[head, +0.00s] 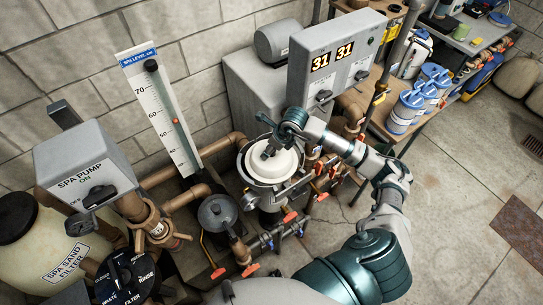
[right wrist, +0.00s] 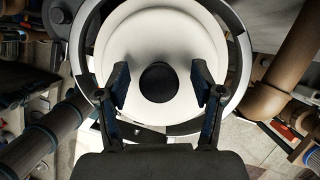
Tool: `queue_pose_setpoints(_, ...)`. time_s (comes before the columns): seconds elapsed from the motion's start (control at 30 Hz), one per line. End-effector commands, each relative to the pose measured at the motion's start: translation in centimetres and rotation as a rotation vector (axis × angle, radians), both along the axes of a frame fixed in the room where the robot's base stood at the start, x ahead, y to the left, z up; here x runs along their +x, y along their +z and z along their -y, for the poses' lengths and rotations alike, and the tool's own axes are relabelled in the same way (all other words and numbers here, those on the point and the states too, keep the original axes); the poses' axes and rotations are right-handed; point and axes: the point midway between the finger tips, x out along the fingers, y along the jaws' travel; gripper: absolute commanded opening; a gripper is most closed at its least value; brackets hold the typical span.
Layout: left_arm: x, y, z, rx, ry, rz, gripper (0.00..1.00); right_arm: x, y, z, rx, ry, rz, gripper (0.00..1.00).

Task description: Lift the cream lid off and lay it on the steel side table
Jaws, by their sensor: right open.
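The cream lid (head: 285,163) is a round disc on top of a grey metal pot-like housing (head: 265,181) among the pipes. In the right wrist view the lid (right wrist: 160,30) fills the middle, with a dark round knob (right wrist: 159,83) at its centre and a pale ring around it. My right gripper (head: 270,151) is over the lid in the head view. In the right wrist view its two fingers (right wrist: 160,90) are apart, one on each side of the knob, with gaps between. It holds nothing. My left gripper is not in view.
A bench (head: 475,38) with a greyish top stands at the upper right; blue-lidded white tubs (head: 405,108) stand by it. A grey control box (head: 335,58) is behind the lid. Brown pipes (head: 180,200) and orange-handled valves surround the housing. Open floor (head: 440,190) lies at right.

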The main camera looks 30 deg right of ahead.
Motion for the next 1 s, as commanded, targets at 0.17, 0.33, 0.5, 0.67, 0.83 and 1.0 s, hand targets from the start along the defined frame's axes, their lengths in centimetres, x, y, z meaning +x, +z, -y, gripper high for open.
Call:
queue_pose_setpoints(0.17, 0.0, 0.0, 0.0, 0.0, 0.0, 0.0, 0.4, 0.0, 0.0, 0.1, 0.0, 0.0, 0.0, 0.5)
queue_pose_setpoints(0.33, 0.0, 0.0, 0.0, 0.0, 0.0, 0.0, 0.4, 0.0, 0.0, 0.2, 0.001, 0.0, 0.0, 0.07)
queue_pose_setpoints(0.5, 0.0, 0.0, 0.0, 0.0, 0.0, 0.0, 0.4, 0.0, 0.1, 0.2, 0.001, 0.0, 0.003, 0.0)
queue_pose_setpoints(0.67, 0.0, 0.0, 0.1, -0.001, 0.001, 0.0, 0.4, 0.0, 0.1, 0.2, 0.001, 0.0, 0.003, 0.0)
queue_pose_setpoints(0.83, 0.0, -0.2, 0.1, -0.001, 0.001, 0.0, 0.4, 0.1, 0.5, 0.1, 0.001, 0.0, 0.004, 0.0)
queue_pose_setpoints(1.0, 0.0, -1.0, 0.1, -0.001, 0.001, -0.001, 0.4, 0.1, 2.0, 0.1, 0.0, 0.001, 0.007, 0.0)
